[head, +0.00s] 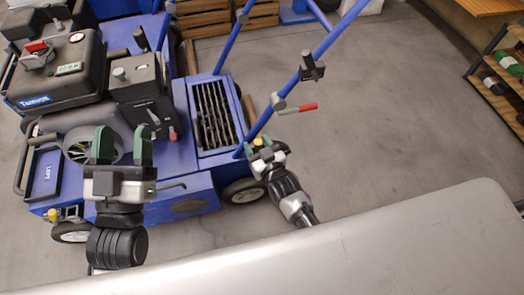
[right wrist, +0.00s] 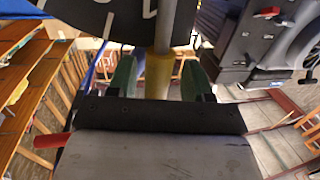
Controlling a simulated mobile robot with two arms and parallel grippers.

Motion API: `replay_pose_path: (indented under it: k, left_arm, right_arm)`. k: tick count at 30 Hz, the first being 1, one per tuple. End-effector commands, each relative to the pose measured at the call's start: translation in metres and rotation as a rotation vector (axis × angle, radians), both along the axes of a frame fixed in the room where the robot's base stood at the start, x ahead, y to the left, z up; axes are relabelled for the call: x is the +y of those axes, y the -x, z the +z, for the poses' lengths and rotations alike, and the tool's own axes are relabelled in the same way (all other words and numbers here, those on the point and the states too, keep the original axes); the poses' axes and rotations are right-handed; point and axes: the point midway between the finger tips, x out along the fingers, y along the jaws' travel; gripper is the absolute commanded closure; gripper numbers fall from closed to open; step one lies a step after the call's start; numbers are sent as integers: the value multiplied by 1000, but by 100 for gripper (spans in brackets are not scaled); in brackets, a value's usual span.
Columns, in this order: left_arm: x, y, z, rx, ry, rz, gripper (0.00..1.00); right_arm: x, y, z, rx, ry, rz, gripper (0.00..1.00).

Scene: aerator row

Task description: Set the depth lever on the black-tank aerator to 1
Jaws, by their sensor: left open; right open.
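The blue aerator (head: 175,125) with the black tank (head: 62,75) stands at the left in the head view. In the right wrist view a yellow grip (right wrist: 160,72) on a grey rod stands between my green fingers. Beside it is a dark plate (right wrist: 105,15) with white marks, cut off by the top edge; I cannot read its setting. My right gripper (head: 266,150) is open around the yellow grip, at the foot of the blue handle post; contact cannot be told. My left gripper (head: 124,147) is open and empty in the head view, in front of the engine.
A red-tipped lever (head: 298,108) sits on the blue handle, above my right gripper. Another red-tipped lever (head: 173,133) is on the black engine box. Wooden crates (head: 205,18) stand behind. A shelf (head: 498,85) is at the right. The floor between is clear.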

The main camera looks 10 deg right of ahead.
Motion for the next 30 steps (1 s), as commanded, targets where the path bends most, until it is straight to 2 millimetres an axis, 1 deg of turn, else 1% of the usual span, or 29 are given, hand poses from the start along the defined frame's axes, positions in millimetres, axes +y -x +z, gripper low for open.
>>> replay_pose_path:
  k: [5, 11, 15, 21, 24, 30]
  left_arm:
    - [2, -6, -13, 126, -35, 9, 43]
    - [6, -10, -40, 354, -96, 22, 43]
    - [10, -7, -62, 517, -138, 31, 43]
    - [16, -1, -84, 689, -181, 41, 43]
    - [18, 2, -91, 739, -192, 45, 43]
    - [19, 5, -96, 773, -200, 46, 43]
  right_arm:
    - [-4, 15, 2, 3, 1, 0, 49]
    - [-10, 45, 5, 3, 1, 1, 49]
    - [-16, 68, 7, 3, 1, 1, 49]
    - [-21, 92, 8, 2, 0, 1, 49]
    - [-23, 100, 8, 3, 1, 1, 49]
    - [-24, 104, 8, 1, 1, 1, 49]
